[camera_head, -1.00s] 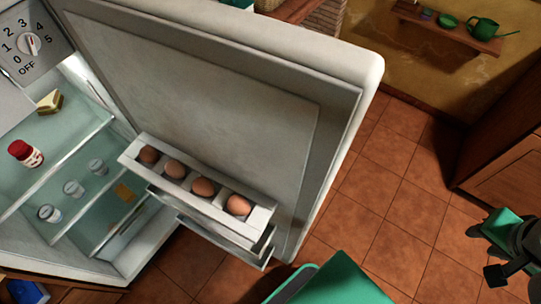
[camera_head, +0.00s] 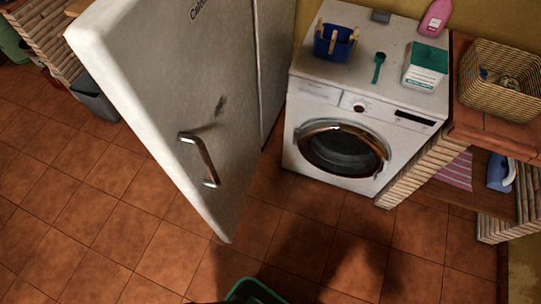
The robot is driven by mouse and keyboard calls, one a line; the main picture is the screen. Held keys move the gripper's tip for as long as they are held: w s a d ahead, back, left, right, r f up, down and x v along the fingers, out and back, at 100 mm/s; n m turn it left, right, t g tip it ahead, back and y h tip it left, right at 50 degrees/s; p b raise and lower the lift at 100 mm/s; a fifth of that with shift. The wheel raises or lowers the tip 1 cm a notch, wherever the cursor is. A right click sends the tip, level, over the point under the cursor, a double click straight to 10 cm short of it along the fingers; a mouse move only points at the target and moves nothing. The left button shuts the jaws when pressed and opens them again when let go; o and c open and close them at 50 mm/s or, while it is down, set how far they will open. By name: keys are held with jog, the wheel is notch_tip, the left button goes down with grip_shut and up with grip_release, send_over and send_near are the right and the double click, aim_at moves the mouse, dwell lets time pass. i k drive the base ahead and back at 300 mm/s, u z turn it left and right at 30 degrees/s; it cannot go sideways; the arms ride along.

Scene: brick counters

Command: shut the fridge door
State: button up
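The fridge door (camera_head: 150,85) stands open at the left, swung out toward me. I see its white outer face, with a metal handle (camera_head: 200,160) on it. Part of the white fridge body (camera_head: 274,60) shows behind the door, at its right. The fridge's inside is hidden in this view. My gripper is not in view, and nothing visible touches the door or its handle.
A washing machine (camera_head: 340,135) stands right of the fridge, with a blue peg basket (camera_head: 336,43), a green scoop (camera_head: 378,66) and a detergent box (camera_head: 425,66) on top. A brick counter (camera_head: 510,135) stands farther right. The tiled floor (camera_head: 90,220) before the door is clear.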

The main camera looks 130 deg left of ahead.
aim_at(181, 73)
jog(key=i, duration=0.15)
jog(key=u, duration=4)
jog(key=k, duration=1.15)
jog(key=u, duration=0.65)
jog(key=i, duration=0.9)
jog(key=u, duration=0.65)
jog(key=i, duration=0.5)
jog(key=z, duration=0.1)
